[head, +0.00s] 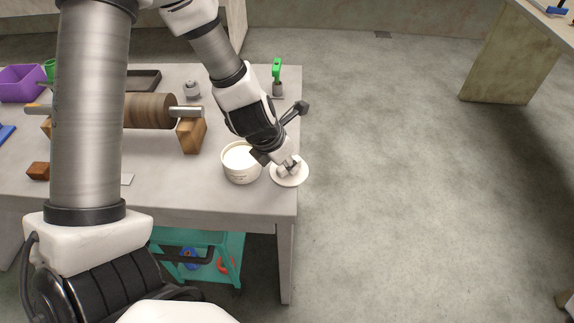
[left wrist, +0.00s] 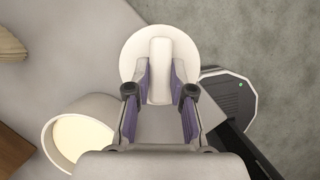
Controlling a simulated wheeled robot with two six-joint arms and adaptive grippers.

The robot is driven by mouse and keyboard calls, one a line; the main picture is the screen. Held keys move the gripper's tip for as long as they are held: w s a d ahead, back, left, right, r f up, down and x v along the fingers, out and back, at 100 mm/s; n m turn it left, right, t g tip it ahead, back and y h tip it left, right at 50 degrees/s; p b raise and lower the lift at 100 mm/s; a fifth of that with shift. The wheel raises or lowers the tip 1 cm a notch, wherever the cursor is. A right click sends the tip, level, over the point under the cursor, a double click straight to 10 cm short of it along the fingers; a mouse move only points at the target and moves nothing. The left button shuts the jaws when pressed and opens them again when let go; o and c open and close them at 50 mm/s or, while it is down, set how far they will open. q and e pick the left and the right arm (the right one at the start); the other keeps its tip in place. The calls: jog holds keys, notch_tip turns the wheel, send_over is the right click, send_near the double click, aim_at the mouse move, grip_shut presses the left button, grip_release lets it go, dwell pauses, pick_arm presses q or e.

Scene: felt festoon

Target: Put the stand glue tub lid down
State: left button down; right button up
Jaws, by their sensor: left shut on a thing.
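A white round lid (head: 289,179) with a raised bar handle is at the right edge of the grey table, and it also shows in the left wrist view (left wrist: 132,61). My left gripper (head: 287,164) is shut on the lid's handle, one finger on each side (left wrist: 160,83). The lid looks level and at or close above the tabletop; I cannot tell if it touches. The white glue tub (head: 241,176) stands open just left of the lid, with cream-coloured glue (left wrist: 84,137) inside. My right gripper is not in view.
The grey table (head: 213,196) ends just right of the lid. A wooden roller (head: 152,111) on wooden blocks, a green-handled tool (head: 277,72), a small grey object (head: 192,90) and a purple bin (head: 21,84) stand on it. A teal cart (head: 220,245) is underneath.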

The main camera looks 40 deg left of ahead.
pick_arm(q)
jog(key=shift+f+b, duration=0.2)
jog(key=shift+b, duration=0.1)
jog(key=c, duration=1)
grip_release()
jog(key=shift+r, duration=0.1)
jog(key=p+v, duration=0.8)
jog(key=v, duration=0.4)
jog(key=shift+r+p, duration=0.15)
jog(key=shift+p, duration=0.2)
